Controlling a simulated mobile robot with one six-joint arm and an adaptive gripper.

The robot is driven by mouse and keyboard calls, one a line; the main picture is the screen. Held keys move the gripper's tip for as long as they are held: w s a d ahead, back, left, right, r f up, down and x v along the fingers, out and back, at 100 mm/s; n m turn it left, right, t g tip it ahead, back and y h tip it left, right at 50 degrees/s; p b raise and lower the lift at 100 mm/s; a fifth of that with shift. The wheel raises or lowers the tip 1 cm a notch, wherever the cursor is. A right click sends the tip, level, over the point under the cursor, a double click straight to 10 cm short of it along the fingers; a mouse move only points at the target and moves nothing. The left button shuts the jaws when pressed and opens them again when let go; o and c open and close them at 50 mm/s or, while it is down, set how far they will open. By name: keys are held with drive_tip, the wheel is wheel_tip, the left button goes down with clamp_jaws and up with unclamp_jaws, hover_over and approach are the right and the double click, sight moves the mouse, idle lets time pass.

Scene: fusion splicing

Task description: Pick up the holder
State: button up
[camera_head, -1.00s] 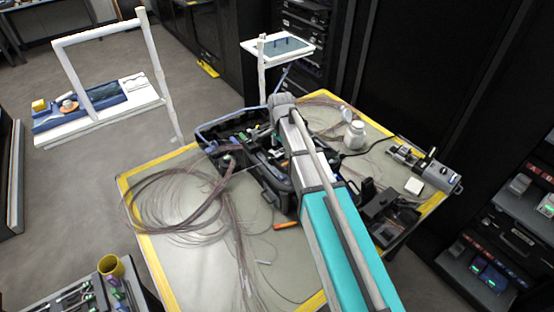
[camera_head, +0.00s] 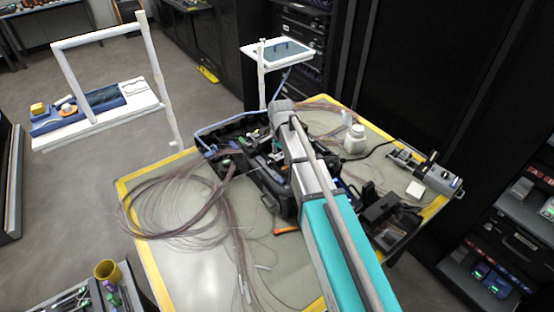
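My arm reaches from the bottom of the head view over a yellow-edged worktable (camera_head: 190,268), its upper bend above an open black case (camera_head: 268,188). My gripper is hidden behind the arm, so its fingers and anything between them do not show. Small parts, some green and white, sit in the case. I cannot tell which of them is the holder. A grey device with a black top (camera_head: 445,180) stands at the table's right corner, and smaller dark devices (camera_head: 388,212) lie right of my arm.
Loose coils of thin brown fibre (camera_head: 165,205) cover the table's left. A white bottle (camera_head: 355,138) stands at the back, an orange tool (camera_head: 286,230) near the front. A tool tray with a yellow cup (camera_head: 107,270) is lower left. Dark equipment racks (camera_head: 510,245) close the right.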

clamp_jaws()
drive_tip(key=shift+r, duration=0.2)
wheel_tip(320, 180, up, 2)
drive_tip(key=p, duration=0.2)
drive_tip(key=shift+r+p, duration=0.15)
drive_tip(key=shift+p, duration=0.15)
drive_tip(key=s+d+r+p, duration=0.5)
drive_tip(key=s+r+p, duration=0.5)
drive_tip(key=s, duration=0.3)
drive_tip(key=shift+r, duration=0.15)
drive_tip(key=shift+d, duration=0.1)
idle(0.3)
